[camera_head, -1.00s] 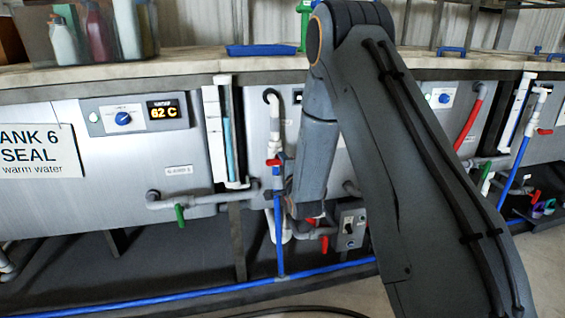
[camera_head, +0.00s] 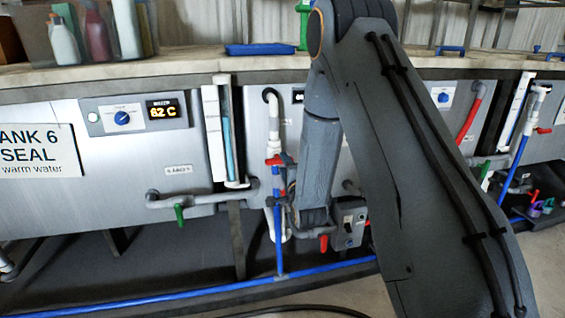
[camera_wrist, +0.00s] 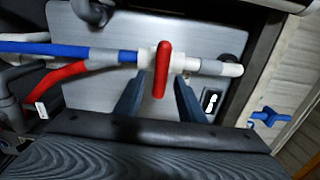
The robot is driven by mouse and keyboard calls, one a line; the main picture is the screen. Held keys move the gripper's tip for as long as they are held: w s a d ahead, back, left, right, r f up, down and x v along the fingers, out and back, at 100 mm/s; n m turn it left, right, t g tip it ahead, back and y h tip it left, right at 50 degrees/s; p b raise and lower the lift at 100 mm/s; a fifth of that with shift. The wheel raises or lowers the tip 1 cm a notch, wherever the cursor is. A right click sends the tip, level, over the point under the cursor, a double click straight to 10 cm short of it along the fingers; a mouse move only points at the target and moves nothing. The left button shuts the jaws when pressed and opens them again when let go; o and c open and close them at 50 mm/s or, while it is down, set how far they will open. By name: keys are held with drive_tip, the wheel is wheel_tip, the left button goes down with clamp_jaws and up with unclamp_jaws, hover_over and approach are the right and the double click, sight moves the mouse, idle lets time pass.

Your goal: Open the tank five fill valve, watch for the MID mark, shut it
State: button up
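A red valve handle (camera_head: 280,159) sits on an upright white and blue pipe at the front of the middle tank (camera_head: 258,130), whose label is hidden behind my arm. In the wrist view the same red handle (camera_wrist: 162,66) stands across the pipe, between the two fingers of my gripper (camera_wrist: 158,92). The fingers are apart, one on each side, with gaps visible, so the gripper is open. A sight tube (camera_head: 228,150) with blue liquid stands left of this valve. Its marks are too small to read, and I cannot tell which tank it serves.
Tank 6 (camera_head: 60,200) is at left, with a display reading 62 C (camera_head: 163,110) and a green drain handle (camera_head: 179,214). A lower red lever (camera_head: 323,243) and a grey switch box (camera_head: 349,225) are close to my wrist. A blue pipe (camera_head: 190,297) runs along the floor.

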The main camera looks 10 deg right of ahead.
drive_tip(key=shift+s, duration=2.1)
drive_tip(key=s+a+r+n+g, duration=0.1)
drive_tip(key=s+a+n+g, duration=0.2)
drive_tip(key=s+n+g, duration=0.5)
drive_tip(key=s+a+r+n+g+y, duration=0.1)
drive_tip(key=s+a+r+n+g, duration=0.2)
drive_tip(key=s, duration=0.8)
drive_tip(key=s+a+n+g, duration=0.4)
drive_tip(key=s+n, duration=0.2)
drive_tip(key=s, duration=0.4)
drive_tip(key=s+r+n+g+p, duration=0.1)
drive_tip(key=s+r+n+g, duration=0.25)
drive_tip(key=s, duration=0.85)
drive_tip(key=d+r+m+h+p, duration=0.1)
drive_tip(key=d+r+p, duration=0.6)
drive_tip(key=p, duration=0.8)
drive_tip(key=shift+d+r+m, duration=0.15)
drive_tip(key=shift+d+m, duration=0.5)
drive_tip(key=shift+d, duration=0.1)
